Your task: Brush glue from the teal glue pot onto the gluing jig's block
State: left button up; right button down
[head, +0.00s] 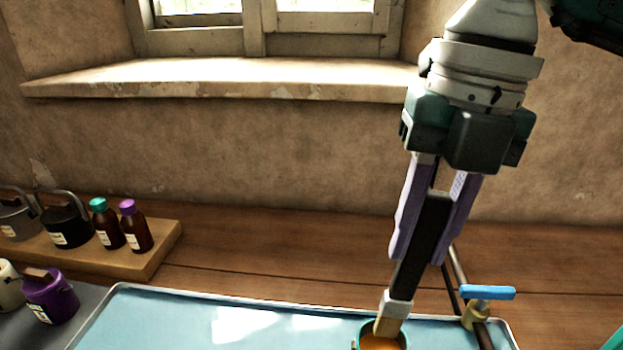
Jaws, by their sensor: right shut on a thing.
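My right gripper (420,250) points down and is shut on the dark handle of a brush (427,225). The brush is slightly tilted, with a pale ferrule and tan bristles at its lower end. The bristle tip is inside the teal glue pot (362,330), at the orange-brown glue (383,343). The pot is at the bottom edge of the head view, and its lower part is cut off. I cannot make out the jig's block. My left gripper is out of view.
A pale blue tray (170,315) spans the bottom. A blue-handled fitting (487,293) with a dark rod stands right of the pot. A window sill (220,80) juts out behind.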

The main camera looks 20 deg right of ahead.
aim_at(411, 277)
jog(key=shift+f+b, duration=2.25)
jog(key=shift+f, duration=0.7)
jog(key=shift+r, duration=0.15)
notch_tip(411, 277, up, 4)
jog(key=p, duration=0.3)
jog(key=shift+f, duration=0.2)
jog(key=shift+r+p, duration=0.85)
jog(key=shift+r, duration=0.05)
